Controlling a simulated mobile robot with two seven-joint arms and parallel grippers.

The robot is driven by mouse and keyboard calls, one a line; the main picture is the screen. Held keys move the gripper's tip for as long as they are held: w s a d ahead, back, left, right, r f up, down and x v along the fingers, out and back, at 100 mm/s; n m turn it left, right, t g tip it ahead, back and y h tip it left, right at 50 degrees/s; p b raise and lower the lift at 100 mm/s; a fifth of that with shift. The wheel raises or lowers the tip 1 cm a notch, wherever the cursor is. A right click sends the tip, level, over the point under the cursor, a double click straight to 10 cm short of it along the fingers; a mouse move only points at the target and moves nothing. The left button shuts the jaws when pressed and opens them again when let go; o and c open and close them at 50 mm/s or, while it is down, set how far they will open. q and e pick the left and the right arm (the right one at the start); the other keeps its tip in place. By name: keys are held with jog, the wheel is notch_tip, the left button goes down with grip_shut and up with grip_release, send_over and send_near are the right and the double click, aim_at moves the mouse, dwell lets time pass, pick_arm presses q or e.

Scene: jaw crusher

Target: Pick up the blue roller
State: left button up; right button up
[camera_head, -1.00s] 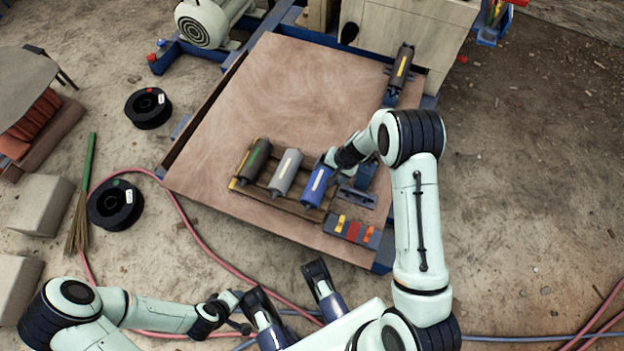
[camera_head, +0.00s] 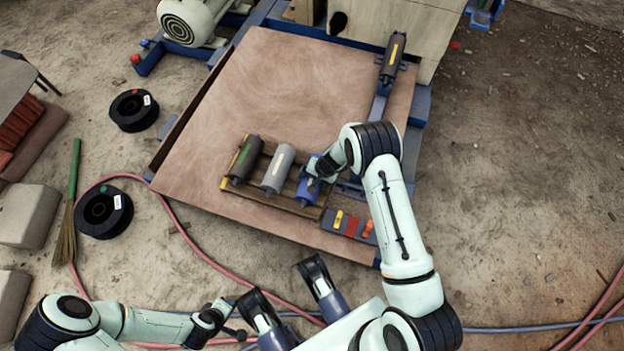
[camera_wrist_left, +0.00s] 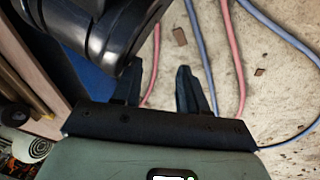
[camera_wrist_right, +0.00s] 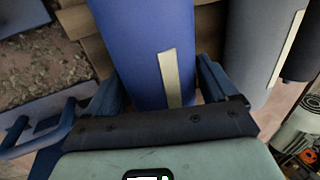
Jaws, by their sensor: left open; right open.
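The blue roller (camera_head: 306,190) lies at the right end of a row of rollers on a wooden rack, partly hidden by my right gripper (camera_head: 320,174). In the right wrist view the blue roller (camera_wrist_right: 150,45) with its pale strip lies between the two open fingers of my right gripper (camera_wrist_right: 160,85), one finger on each side. I cannot tell whether the fingers touch it. My left gripper (camera_wrist_left: 160,85) is open and empty, away from the board and above the ground with the hoses.
A grey roller (camera_head: 279,168) and a dark roller (camera_head: 244,160) lie left of the blue one on the rack. A control box (camera_head: 348,226) with coloured buttons sits to the right. Another dark roller (camera_head: 393,58) is at the back. The board's middle (camera_head: 290,85) is clear.

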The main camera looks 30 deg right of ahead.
jog(key=c, duration=1.4)
jog(key=shift+w+r, duration=0.1)
jog(key=shift+r, duration=0.05)
jog(key=shift+c, duration=0.3)
jog(key=shift+r, duration=0.1)
